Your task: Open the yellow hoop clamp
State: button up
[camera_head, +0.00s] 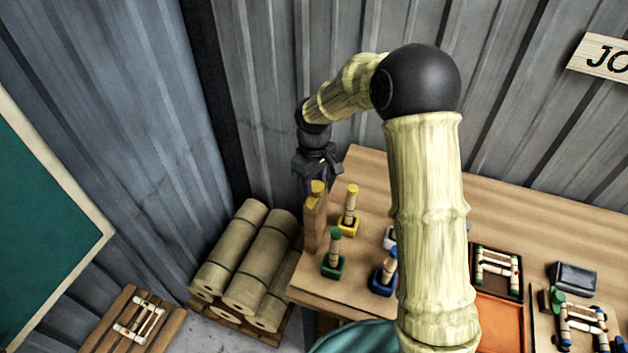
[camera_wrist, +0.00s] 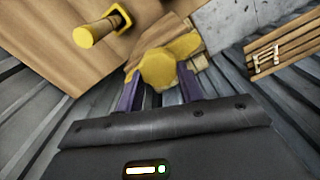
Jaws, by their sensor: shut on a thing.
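In the head view the yellow top (camera_head: 318,187) sits at the upper end of an upright wooden piece (camera_head: 314,226). The fingers and hand hide part of the clamp, and I cannot tell how far it is open.
A yellow-capped peg in a yellow holder (camera_head: 348,222) stands close by, also in the wrist view (camera_wrist: 92,34). A green peg holder (camera_head: 333,266) and a blue one (camera_head: 383,280) stand nearer the front. Rolled bundles (camera_head: 262,258) lie left of the table (camera_head: 370,166); the corrugated wall is close behind.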

aim_at(314, 184)
jog(key=o, duration=1)
jog(key=shift+r, duration=0.15)
notch_tip(314, 184, up, 17)
jog(key=b, duration=0.3)
jog(key=shift+r+b, duration=0.15)
jog(key=shift+b, duration=0.15)
jog(key=s+d+f+m+t, duration=0.1)
jog(key=s+d+f+m, duration=0.3)
jog(key=s+d+f, duration=0.3)
jog(key=s+d+f+m+t, duration=0.1)
jog(key=s+d+f+m, duration=0.4)
jog(key=s+d+f, duration=0.3)
jog(key=s, duration=0.4)
jog(key=shift+s+d+m+t, duration=0.15)
jog(key=shift+d+m+t, duration=0.15)
jog(key=shift+d, duration=0.1)
